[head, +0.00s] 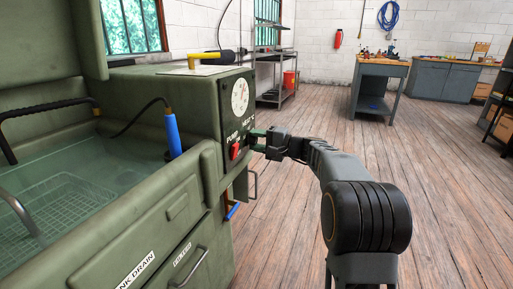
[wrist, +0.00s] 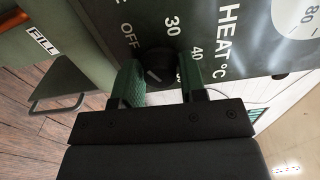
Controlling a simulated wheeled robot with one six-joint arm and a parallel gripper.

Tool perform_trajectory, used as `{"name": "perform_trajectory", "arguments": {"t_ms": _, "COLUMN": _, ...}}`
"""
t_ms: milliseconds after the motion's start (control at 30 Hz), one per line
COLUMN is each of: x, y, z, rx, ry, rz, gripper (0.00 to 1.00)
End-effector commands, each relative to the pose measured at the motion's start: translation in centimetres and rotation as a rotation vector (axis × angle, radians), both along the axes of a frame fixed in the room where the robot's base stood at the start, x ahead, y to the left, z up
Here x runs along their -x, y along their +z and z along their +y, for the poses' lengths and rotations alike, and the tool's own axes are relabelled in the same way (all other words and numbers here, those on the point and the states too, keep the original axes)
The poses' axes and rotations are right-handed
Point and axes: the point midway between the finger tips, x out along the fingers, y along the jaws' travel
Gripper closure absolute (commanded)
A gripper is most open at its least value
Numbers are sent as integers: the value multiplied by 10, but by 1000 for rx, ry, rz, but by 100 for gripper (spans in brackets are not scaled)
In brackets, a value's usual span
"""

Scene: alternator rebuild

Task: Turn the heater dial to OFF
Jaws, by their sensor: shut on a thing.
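The heater dial (wrist: 158,66) is a round black knob on the dark HEAT °C panel (wrist: 232,55) in the wrist view. The marks OFF, 30 and 40 are printed around it. A short pale line shows on its face, but I cannot tell for sure which mark it points to. My gripper (wrist: 161,78) has its two green fingers on either side of the dial and is shut on it. In the head view my gripper (head: 259,141) is at the right side of the panel, hiding the dial.
A white round gauge (head: 240,97) sits above, and a red pump switch (head: 235,150) is left of my gripper. The green wash tank (head: 110,200) fills the left, with a blue-handled tool (head: 172,134). Open wood floor (head: 310,120) lies to the right; a workbench (head: 378,85) stands farther back.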

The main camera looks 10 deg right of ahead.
Motion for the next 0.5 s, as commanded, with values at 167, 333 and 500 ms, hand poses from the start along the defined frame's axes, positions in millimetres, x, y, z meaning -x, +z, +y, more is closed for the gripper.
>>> {"name": "perform_trajectory", "arguments": {"t_ms": 167, "x": -1, "y": 1, "z": 0, "rx": 27, "ry": -3, "rz": -41, "gripper": 85}}
{"name": "perform_trajectory", "arguments": {"t_ms": 333, "x": -1, "y": 1, "z": 0, "rx": 38, "ry": -3, "rz": -56, "gripper": 85}}
{"name": "perform_trajectory", "arguments": {"t_ms": 500, "x": -1, "y": 2, "z": 0, "rx": 41, "ry": -3, "rz": -59, "gripper": 85}}
